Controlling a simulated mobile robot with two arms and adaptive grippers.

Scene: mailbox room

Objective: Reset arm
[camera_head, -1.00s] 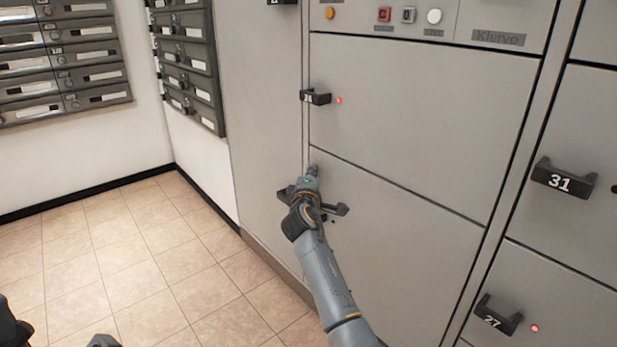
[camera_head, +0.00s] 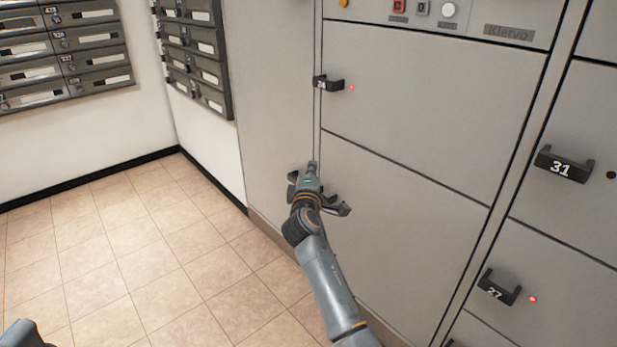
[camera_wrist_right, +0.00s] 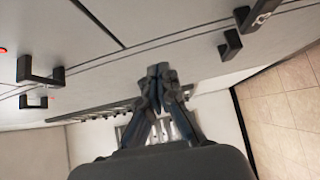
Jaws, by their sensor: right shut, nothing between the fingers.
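My right gripper (camera_head: 312,174) is in front of the grey locker wall, near the vertical seam below the handle marked 24 (camera_head: 327,83). Its arm comes up from the bottom of the head view. In the right wrist view its two fingers (camera_wrist_right: 158,72) meet at the tips, with nothing between them. The gap between gripper and locker doors cannot be judged. A blue-grey part of my body shows at the bottom left corner; my left gripper is not visible.
Locker doors with handles 31 (camera_head: 563,165) and 27 (camera_head: 498,288) stand at the right. A button panel (camera_head: 430,12) is above. Mailboxes (camera_head: 68,45) hang on the left walls. The tiled floor (camera_head: 140,260) at the left is clear.

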